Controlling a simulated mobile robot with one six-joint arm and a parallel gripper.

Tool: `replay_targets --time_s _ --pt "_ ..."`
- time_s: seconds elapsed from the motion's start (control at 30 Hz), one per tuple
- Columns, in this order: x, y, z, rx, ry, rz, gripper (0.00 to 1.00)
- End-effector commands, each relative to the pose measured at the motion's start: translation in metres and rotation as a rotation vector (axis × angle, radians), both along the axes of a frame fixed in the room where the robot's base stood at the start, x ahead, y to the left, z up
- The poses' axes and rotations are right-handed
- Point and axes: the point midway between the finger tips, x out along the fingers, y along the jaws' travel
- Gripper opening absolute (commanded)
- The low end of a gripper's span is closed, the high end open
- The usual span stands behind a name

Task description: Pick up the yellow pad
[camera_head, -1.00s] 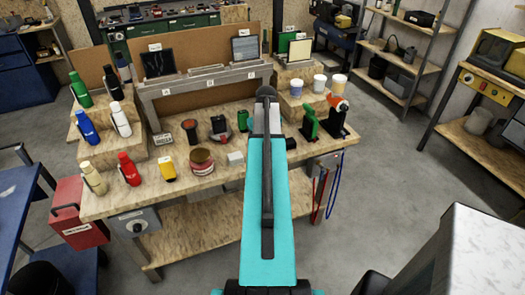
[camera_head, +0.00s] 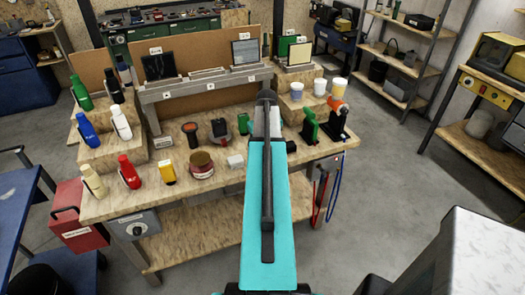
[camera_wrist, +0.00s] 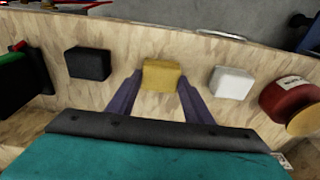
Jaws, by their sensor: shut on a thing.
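The yellow pad (camera_wrist: 161,74) is a small block in the middle of the wrist view, near the table's edge. My gripper (camera_wrist: 160,88) has its two dark fingers on either side of the pad, shut on it. The pad appears at or very near the tabletop; I cannot tell whether it is clear of the surface. In the head view my arm hides the pad and the fingers.
In the wrist view a black block (camera_wrist: 88,64) stands left of the pad and a white block (camera_wrist: 232,82) right. A red jar (camera_wrist: 290,100) is farther right. In the head view the workbench (camera_head: 130,205) holds several bottles, tools and cups.

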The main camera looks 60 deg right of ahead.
Motion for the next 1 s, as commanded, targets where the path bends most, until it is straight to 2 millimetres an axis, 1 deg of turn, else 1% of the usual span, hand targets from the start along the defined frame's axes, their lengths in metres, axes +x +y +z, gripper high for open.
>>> replay_targets --time_s 0.27,0.6,1.0 --pt "0.0 0.0 0.01 -0.001 -0.001 0.0 0.2" --pt "0.0 -0.001 0.034 -0.002 -0.001 0.0 0.2" --pt "-0.031 0.035 0.036 0.0 -0.001 -0.002 0.2"
